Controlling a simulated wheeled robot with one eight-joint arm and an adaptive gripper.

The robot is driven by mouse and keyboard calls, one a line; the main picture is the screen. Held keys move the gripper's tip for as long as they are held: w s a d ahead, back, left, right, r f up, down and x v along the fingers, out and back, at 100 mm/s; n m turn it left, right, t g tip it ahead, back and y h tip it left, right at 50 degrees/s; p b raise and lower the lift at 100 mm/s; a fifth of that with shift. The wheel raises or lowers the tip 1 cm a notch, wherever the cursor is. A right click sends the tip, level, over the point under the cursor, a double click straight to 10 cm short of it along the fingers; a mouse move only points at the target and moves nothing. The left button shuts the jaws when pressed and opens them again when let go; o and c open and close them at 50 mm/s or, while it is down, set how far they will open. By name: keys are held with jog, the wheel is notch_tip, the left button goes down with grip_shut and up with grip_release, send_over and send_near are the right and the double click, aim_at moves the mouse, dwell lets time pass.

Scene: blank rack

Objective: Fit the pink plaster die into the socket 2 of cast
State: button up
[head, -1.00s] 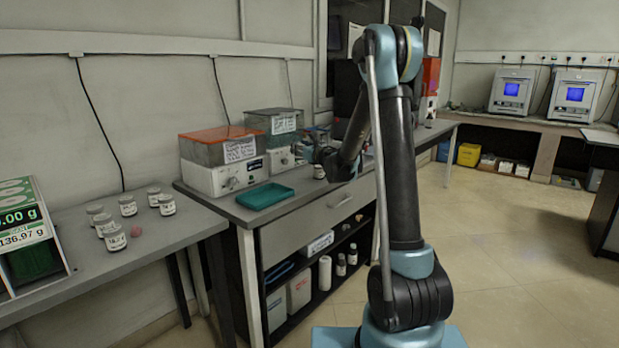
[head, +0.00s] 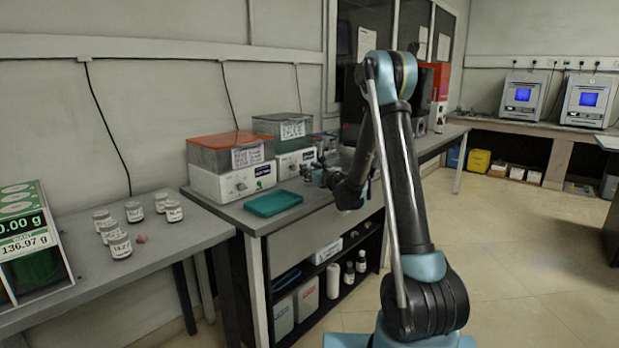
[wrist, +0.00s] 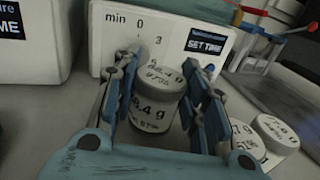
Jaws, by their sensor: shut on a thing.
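In the wrist view my gripper (wrist: 162,72) has its two fingers on either side of a small labelled jar (wrist: 153,107) and is shut on it. The jar stands upright in front of a white timer box. In the head view my gripper (head: 319,177) is small and partly hidden by my arm, by the right-hand bench. A small pink lump (head: 141,238), perhaps the pink plaster die, lies on the left table beside several jars. I cannot make out the cast or its socket 2.
More jars (wrist: 274,134) stand close to the right of my gripper. The timer box (wrist: 165,38) is just behind the held jar. A green tray (head: 273,203) lies on the bench's front left. The left table (head: 170,270) holds a balance (head: 30,240).

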jog(key=shift+f, duration=0.95)
jog(key=o, duration=0.8)
